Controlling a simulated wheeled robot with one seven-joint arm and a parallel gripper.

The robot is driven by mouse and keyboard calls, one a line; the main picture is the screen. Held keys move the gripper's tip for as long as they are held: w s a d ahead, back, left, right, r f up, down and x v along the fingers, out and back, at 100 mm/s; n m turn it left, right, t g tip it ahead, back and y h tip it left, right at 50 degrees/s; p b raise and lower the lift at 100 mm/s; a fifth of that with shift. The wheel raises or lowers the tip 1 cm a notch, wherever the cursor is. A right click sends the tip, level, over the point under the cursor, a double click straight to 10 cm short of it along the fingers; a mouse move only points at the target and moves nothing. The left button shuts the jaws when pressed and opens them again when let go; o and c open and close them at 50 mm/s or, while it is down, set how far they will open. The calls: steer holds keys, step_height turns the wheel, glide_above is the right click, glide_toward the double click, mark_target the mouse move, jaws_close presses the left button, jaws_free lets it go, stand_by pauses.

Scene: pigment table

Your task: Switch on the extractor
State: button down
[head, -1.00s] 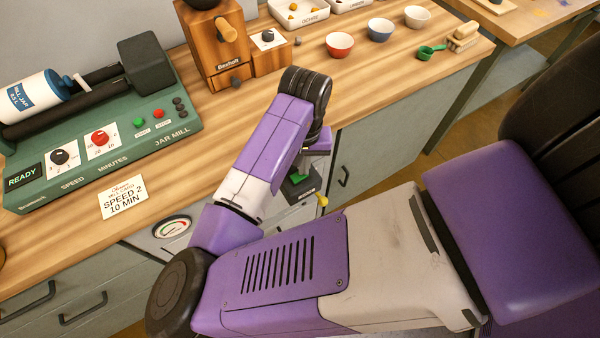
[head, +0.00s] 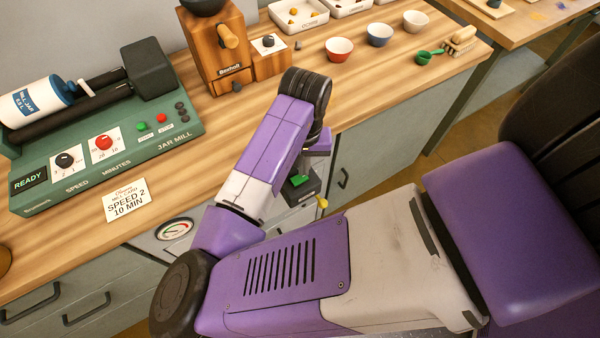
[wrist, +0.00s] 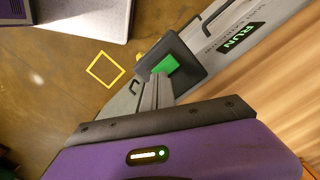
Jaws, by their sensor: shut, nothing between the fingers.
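The extractor's green switch (head: 299,181) sits on a dark box (head: 306,196) at the front of the bench, partly hidden by my arm in the head view. In the wrist view the green switch (wrist: 166,64) and its dark box (wrist: 190,62) lie just beyond my fingertips. My gripper (wrist: 157,78) is shut and empty, with its tips at the switch's near edge; I cannot tell whether they touch it. A label lit green reading RUN (wrist: 240,38) shows on the grey front beside the box. My fingers are hidden in the head view.
A round gauge (head: 174,229) is on the bench front, and a yellow knob (head: 322,202) is beside the box. The jar mill (head: 110,150), card (head: 125,200) and bowls (head: 339,50) stand on the bench. A yellow square outline (wrist: 105,70) marks the floor.

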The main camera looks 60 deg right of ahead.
step_height(320, 180, up, 5)
steer(key=p, duration=0.4)
stand_by(0.6)
